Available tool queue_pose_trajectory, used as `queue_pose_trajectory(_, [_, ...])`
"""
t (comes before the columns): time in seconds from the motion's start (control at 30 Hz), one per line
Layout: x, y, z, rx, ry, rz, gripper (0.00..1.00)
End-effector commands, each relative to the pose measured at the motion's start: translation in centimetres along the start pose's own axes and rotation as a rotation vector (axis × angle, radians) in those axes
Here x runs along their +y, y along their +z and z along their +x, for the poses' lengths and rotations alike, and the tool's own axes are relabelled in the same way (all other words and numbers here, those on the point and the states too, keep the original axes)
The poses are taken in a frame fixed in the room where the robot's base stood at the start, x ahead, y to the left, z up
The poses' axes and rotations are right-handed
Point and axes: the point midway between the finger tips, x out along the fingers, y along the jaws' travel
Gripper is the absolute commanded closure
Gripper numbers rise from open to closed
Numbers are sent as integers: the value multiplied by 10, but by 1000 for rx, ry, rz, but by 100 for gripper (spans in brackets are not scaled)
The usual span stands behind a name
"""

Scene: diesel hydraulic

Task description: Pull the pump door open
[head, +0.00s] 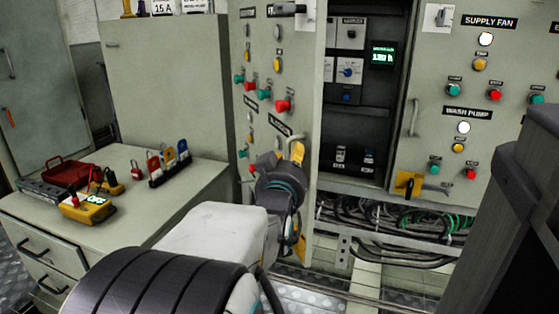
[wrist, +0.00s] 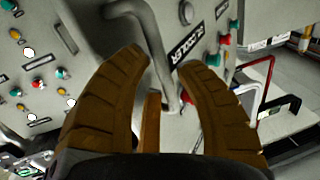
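A grey panel door (head: 310,90) stands swung out from the cabinet, its compartment (head: 365,110) exposed. It carries coloured buttons and a black label that I cannot read for sure. My gripper (wrist: 163,62) is at this door's face, low down, with its brown-orange fingers apart. In the wrist view a grey bar handle (wrist: 157,50) runs down to between the fingertips, with gaps beside it; I cannot tell whether they touch.
A grey drawer cabinet (head: 120,215) at the left bears a yellow meter (head: 86,208), a red toolbox (head: 70,172) and a rack of padlocks (head: 168,164). Loose black and green cables (head: 400,220) lie below the compartment. A yellow rotary switch (head: 408,184) sits under the right panel's handle.

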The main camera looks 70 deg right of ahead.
Motion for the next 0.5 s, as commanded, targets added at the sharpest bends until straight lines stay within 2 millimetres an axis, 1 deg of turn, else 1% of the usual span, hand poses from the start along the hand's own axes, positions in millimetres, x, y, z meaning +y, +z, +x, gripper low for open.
queue_pose_trajectory(0.1, [0,1,3,-1,0,0,69])
queue_pose_trajectory(0.33, [0,0,3,-1,0,0,69])
queue_pose_trajectory(0.37, [0,0,3,-1,0,0,66])
queue_pose_trajectory(0.5, [0,0,3,0,0,0,78])
